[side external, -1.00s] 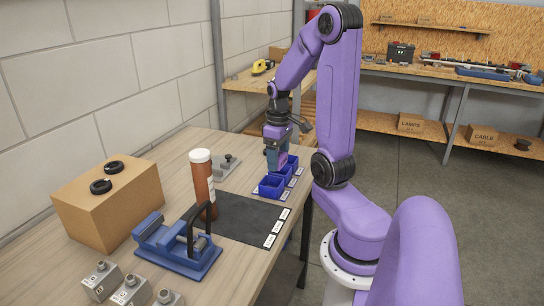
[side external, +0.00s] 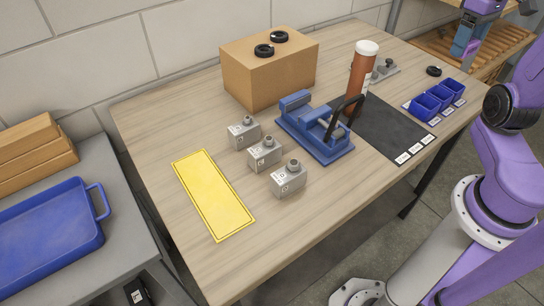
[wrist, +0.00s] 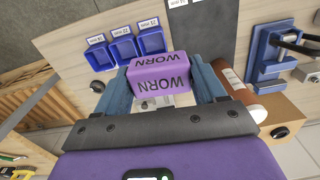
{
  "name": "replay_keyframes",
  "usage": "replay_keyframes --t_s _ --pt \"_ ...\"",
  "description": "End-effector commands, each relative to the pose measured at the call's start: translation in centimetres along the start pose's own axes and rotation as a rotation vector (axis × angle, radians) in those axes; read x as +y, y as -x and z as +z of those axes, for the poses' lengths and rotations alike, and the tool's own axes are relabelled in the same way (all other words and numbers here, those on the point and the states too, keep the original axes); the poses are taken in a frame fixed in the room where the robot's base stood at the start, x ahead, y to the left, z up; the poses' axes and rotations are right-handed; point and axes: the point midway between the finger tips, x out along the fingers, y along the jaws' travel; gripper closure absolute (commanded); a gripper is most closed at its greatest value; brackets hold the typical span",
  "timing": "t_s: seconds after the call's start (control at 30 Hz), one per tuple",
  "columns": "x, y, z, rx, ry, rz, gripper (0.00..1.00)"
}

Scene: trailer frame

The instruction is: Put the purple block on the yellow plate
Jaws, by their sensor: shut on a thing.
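The purple block (wrist: 158,80), marked WORN, is held between the two blue fingers of my gripper (wrist: 163,84) in the wrist view. My gripper (side external: 466,42) is also at the top right of the side external view, raised beyond the blue bins; the block is not clearly visible there. The yellow plate (side external: 212,194) lies flat and empty on the table's near left part, far from my gripper. The plate does not show in the wrist view.
Three grey metal blocks (side external: 264,155) stand right of the plate. A blue clamp fixture (side external: 315,130), a brown bottle (side external: 360,75), a cardboard box (side external: 270,68) and blue bins (side external: 438,98) stand farther right. A blue tray (side external: 45,240) is on a separate surface at left.

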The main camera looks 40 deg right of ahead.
Motion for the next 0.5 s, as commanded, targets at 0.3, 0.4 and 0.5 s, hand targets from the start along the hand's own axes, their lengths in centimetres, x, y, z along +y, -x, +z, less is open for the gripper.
replay_keyframes --t_s 0.3,0.4,0.5 --pt "-3.3 1.7 -3.1 -0.001 0.148 -0.001 0.61" --pt "-5.4 1.8 -4.8 -0.001 0.235 -0.001 0.61" --pt "-8.3 1.9 -6.6 -0.001 0.341 -0.001 0.61"
